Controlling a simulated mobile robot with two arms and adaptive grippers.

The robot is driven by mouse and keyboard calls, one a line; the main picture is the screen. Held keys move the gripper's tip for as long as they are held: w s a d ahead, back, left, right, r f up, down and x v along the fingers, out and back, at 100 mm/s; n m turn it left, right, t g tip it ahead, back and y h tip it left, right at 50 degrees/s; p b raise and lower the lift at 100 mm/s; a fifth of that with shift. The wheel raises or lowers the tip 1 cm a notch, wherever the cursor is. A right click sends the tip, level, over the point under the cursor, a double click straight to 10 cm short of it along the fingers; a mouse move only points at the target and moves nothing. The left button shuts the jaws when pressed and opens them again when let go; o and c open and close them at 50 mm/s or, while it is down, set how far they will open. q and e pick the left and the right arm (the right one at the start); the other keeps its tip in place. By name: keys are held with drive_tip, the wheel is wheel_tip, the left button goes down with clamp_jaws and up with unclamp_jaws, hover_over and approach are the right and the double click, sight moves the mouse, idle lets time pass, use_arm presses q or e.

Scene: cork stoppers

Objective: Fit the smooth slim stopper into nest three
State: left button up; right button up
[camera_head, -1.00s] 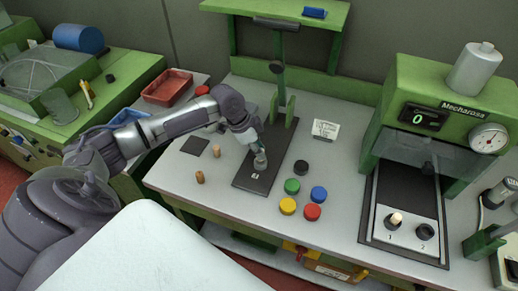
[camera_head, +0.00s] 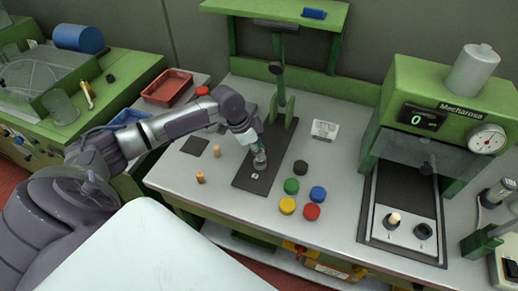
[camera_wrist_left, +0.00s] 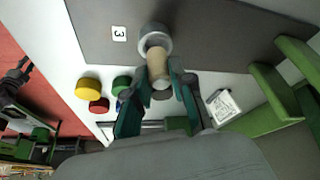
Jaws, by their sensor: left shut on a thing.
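My left gripper (camera_head: 259,158) is low over the dark plate (camera_head: 246,182). In the left wrist view its two fingers (camera_wrist_left: 160,88) are shut on a light tan cork stopper (camera_wrist_left: 157,62). The stopper's far end meets the grey ring of nest three (camera_wrist_left: 156,36), beside a white label "3" (camera_wrist_left: 118,33). I cannot tell whether its end is inside the ring or just above it. In the head view the gripper hides the held stopper. Two other cork stoppers (camera_head: 200,178) stand on the table left of the plate. My right gripper is not in view.
Several coloured caps (camera_head: 291,186) lie right of the plate. A green post (camera_head: 284,110) rises behind the gripper, and a white card (camera_head: 324,129) is to its right. A press (camera_head: 405,190) with numbered holes, one holding a cork, is farther right. A dark square (camera_head: 195,146) lies at left.

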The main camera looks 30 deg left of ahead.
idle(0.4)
use_arm(q)
drive_tip(key=shift+f, duration=0.6)
drive_tip(key=shift+f, duration=0.1)
idle(0.7)
drive_tip(key=shift+f+b, duration=0.35)
drive_tip(key=shift+f, duration=0.25)
drive_tip(key=o, duration=0.8)
drive_tip(key=shift+c, duration=0.2)
